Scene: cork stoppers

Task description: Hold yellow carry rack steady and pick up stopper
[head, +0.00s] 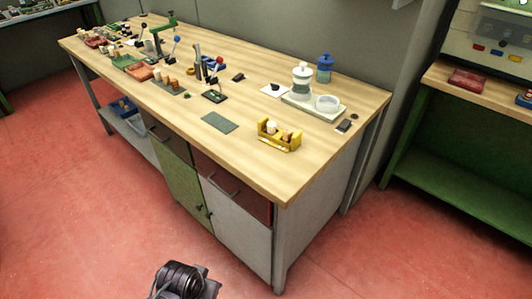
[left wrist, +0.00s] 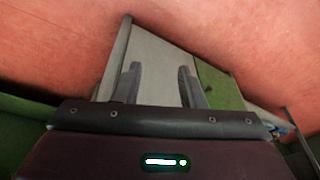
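The yellow carry rack (head: 281,144) stands near the front right part of the wooden workbench. It holds pale and brown stopper-like pieces, including a pale one (head: 271,127) and a brown one (head: 287,135); they are too small to make out fully. My left gripper (left wrist: 161,84) shows in the left wrist view with its two fingers apart and nothing between them. It faces the bench's cabinet front and the red floor, away from the rack. The rack is not seen in that view. My right gripper is in neither view.
The workbench (head: 245,147) has a grey-green mat (head: 219,122) left of the rack. Several small tools crowd the bench's far left. Bare wood surrounds the rack.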

